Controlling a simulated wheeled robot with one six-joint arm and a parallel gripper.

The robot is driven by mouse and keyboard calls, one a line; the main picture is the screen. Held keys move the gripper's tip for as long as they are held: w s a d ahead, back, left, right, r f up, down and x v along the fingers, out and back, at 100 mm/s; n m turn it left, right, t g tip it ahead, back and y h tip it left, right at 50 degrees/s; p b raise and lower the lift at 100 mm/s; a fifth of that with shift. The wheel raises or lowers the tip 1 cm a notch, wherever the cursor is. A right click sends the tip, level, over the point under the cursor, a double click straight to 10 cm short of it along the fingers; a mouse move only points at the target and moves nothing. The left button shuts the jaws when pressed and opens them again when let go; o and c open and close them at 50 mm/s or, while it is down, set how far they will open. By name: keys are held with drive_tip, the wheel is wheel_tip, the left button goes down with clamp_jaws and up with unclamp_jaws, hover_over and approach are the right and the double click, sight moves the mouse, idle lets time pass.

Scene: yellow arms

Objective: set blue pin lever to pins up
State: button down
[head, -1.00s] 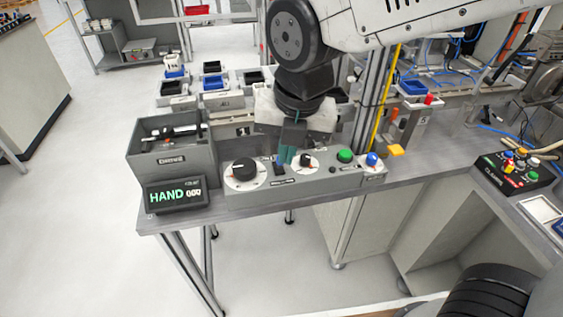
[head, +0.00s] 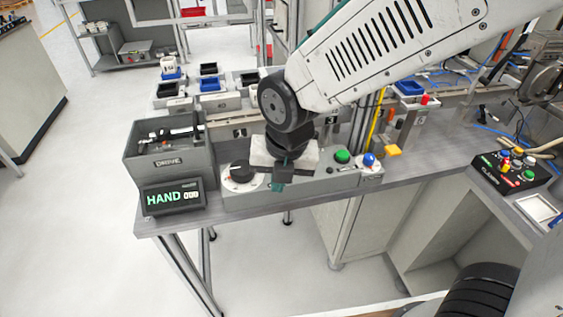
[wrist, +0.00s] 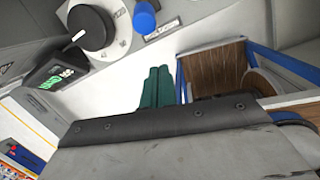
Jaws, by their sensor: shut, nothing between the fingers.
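The blue pin lever (wrist: 144,18) shows in the wrist view as a short blue handle beside the big black dial (wrist: 92,28), at the top of the picture. In the head view my gripper and wrist hide it. My gripper (head: 279,183) is shut and empty, at the front of the grey control panel (head: 310,184). Its teal fingers (wrist: 158,88) lie together in the wrist view, below and apart from the blue handle. Which position the lever is in cannot be told.
The HAND display (head: 172,197) and a grey bin (head: 170,175) stand left of the panel. A green button (head: 342,156) and a blue knob (head: 369,160) are at its right. Open floor lies in front of the bench.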

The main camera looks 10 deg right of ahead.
drive_tip(key=shift+w+d+r, duration=0.15)
drive_tip(key=shift+w+r, duration=0.05)
drive_tip(key=shift+w, duration=0.75)
drive_tip(key=shift+w+d+r, duration=0.1)
drive_tip(key=shift+w+r, duration=0.1)
drive_tip(key=shift+w, duration=0.7)
drive_tip(key=shift+a+r, duration=0.1)
